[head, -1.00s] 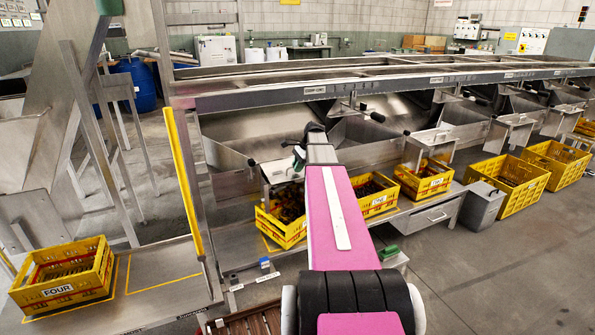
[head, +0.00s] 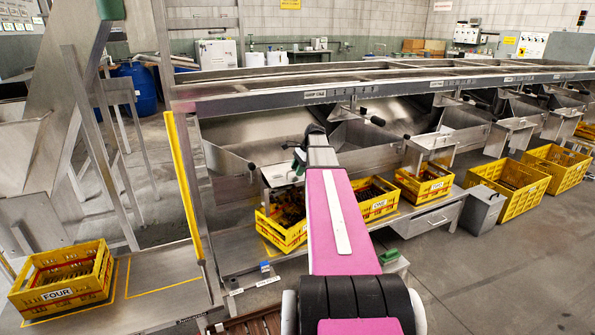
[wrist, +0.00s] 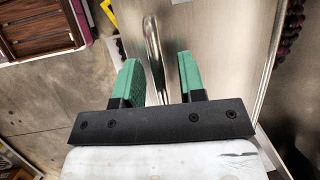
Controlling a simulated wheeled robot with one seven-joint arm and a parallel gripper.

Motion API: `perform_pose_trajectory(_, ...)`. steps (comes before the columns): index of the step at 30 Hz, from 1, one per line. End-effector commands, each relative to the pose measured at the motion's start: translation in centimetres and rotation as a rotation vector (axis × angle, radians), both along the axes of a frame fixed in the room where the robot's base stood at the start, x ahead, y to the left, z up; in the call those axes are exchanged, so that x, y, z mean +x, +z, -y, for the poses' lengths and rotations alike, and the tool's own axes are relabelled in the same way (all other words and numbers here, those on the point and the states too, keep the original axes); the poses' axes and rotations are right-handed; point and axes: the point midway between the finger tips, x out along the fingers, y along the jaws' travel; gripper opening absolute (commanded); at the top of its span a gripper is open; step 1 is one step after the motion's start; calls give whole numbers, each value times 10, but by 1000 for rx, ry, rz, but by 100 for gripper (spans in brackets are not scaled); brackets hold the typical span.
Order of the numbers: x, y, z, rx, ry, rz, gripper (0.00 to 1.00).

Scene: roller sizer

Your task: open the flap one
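In the wrist view, my gripper (wrist: 159,78) has two green fingers standing apart. A bare metal bar handle (wrist: 153,45) runs into the gap between them, nearer the left finger. I see no clear contact with either finger. A smooth steel sheet (wrist: 222,45), which looks like the flap, lies behind and to the right of the handle. In the head view my gripper (head: 301,160) is at a small steel panel (head: 282,173) below the sizer's chutes. My pink arm hides part of this area, and the handle cannot be made out there.
Yellow crates (head: 281,235) with dark contents stand below the chutes on a steel bench, partly behind my arm. A crate labelled FOUR (head: 58,296) stands at the left. A yellow post (head: 184,185) rises left of my arm. Open floor (head: 500,280) lies to the right.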

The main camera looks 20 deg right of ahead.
Motion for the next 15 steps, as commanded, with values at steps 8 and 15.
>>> perform_pose_trajectory(8,-5,42,18,-1,-1,3,37)
perform_pose_trajectory(15,-10,78,33,0,-1,2,37)
